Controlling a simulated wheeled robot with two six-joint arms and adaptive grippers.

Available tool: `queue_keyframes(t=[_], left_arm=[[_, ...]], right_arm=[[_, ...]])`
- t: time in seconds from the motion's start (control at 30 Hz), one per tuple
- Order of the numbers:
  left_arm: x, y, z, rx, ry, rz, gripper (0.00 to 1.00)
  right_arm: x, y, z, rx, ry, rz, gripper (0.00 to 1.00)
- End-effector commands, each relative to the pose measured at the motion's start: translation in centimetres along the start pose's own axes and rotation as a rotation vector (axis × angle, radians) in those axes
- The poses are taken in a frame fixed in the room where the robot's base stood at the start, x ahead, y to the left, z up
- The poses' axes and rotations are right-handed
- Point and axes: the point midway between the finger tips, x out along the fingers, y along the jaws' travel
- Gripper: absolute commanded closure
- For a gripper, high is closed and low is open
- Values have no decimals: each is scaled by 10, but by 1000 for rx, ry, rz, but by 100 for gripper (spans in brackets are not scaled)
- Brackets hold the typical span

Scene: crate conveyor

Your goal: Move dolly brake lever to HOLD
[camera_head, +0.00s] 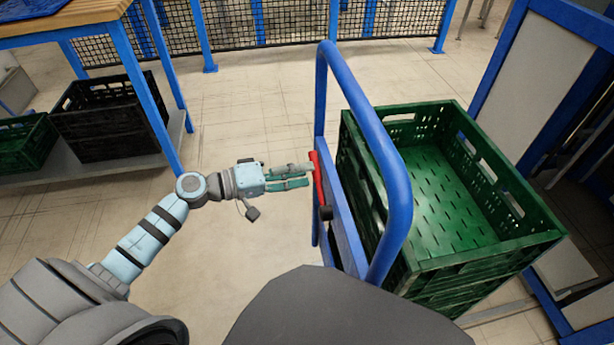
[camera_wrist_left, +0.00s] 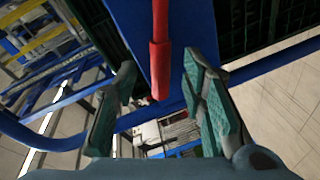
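The red brake lever (camera_head: 318,180) is on the side of the blue dolly frame (camera_head: 345,215), with a dark round part (camera_head: 326,213) at its near end. My left gripper (camera_head: 308,176) points at the lever from the left, its fingertips close beside it. In the left wrist view the red lever (camera_wrist_left: 160,55) appears between the two green-padded fingers, with gaps on both sides. The fingers are open, and I cannot tell whether either touches the lever. No HOLD marking is legible. My right gripper is not in view.
Green crates (camera_head: 455,245) are stacked on the dolly, the top one empty. The dolly's tall blue handle (camera_head: 375,130) rises close to the lever. A blue-legged bench (camera_head: 60,25) with crates below stands at the left. Floor between bench and dolly is clear.

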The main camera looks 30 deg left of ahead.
Motion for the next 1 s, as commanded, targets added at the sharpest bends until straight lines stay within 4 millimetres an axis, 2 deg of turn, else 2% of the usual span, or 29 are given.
queue_keyframes(t=[0.13,0.43,0.67,1.0], left_arm=[[18,0,0,-1,0,0,62],[21,-1,0,-1,-2,-4,62],[21,-1,0,-1,-2,-4,99],[20,-1,0,2,1,-5,100]], right_arm=[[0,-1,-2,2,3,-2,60],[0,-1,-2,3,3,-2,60],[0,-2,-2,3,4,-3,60],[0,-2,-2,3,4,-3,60]])
